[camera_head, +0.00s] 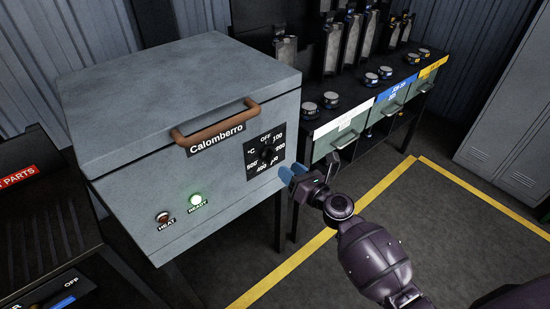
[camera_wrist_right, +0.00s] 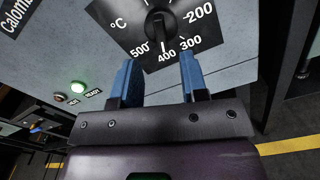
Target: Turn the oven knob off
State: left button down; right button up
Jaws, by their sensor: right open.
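The oven (camera_head: 150,200) is a grey box labelled Calomberro. Its black knob (camera_head: 266,154) sits on a dark dial plate (camera_head: 252,172) marked OFF, 100 and on up to 500 °C. My right gripper (camera_head: 291,172) is at the lower right of the dial, apart from the knob. In the right wrist view its two blue fingers (camera_wrist_right: 157,62) are open with nothing between them, and the knob lies ahead of the gap. My left gripper is not in view.
The green READY lamp (camera_head: 196,199) glows; the HEAT lamp (camera_head: 163,217) looks dark. A brown handle (camera_head: 215,121) is on the oven front. A dark bench (camera_head: 340,107) with round pieces and drawers stands right of the oven. Open floor with yellow lines (camera_head: 380,185) lies at right.

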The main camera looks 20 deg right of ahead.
aim_at(273, 157)
jog(key=shift+b+x, duration=0.35)
jog(key=shift+x, duration=3.15)
jog(key=shift+c, duration=0.4)
jog(key=shift+f, duration=0.1)
grip_shut()
